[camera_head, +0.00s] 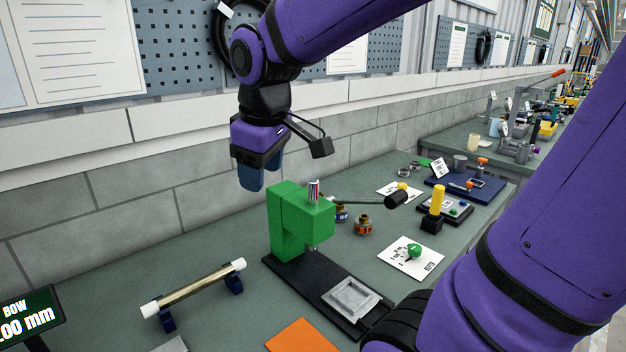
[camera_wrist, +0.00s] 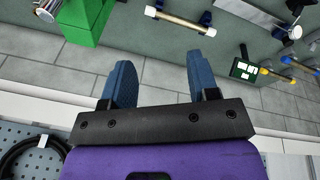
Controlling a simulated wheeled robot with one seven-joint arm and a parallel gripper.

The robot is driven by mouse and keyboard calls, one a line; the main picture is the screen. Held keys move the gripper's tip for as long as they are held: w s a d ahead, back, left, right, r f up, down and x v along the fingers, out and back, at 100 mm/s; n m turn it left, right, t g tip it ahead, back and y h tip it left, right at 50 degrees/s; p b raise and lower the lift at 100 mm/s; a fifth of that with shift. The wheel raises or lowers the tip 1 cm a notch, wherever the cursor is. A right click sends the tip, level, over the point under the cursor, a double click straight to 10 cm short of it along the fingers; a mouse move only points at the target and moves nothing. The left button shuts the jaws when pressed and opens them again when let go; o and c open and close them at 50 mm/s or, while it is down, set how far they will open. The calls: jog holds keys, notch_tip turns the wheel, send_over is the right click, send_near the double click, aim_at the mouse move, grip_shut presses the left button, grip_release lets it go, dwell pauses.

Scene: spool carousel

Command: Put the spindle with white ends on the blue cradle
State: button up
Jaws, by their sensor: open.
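The spindle with white ends (camera_head: 195,287) is a brass-coloured rod lying across the two dark blue supports of the blue cradle (camera_head: 233,284) at the left front of the bench. Its white ends stick out past the supports. In the wrist view the spindle (camera_wrist: 180,20) shows at the top, with a blue cradle support (camera_wrist: 206,18) by its right end. My gripper (camera_head: 260,180) is open and empty, with blue fingers pointing down. It is well above the bench, behind the green press and apart from the spindle. In the wrist view its fingers (camera_wrist: 159,62) are spread wide.
A green press (camera_head: 288,225) on a black base with a grey tray (camera_head: 351,298) stands right of the cradle. Its black-ended lever (camera_head: 397,199) reaches right. An orange sheet (camera_head: 295,336) lies in front. A display (camera_head: 27,318) is at left. A block wall (camera_head: 130,200) runs behind.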

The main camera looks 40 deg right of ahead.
jog(key=s+d+m+t, duration=0.1)
jog(key=s+m, duration=0.4)
jog(key=s, duration=0.5)
jog(key=shift+s+d+r+t+y, duration=0.25)
jog(key=shift+s+r+t+y, duration=0.15)
jog(key=shift+t, duration=0.3)
jog(key=shift+w, duration=0.1)
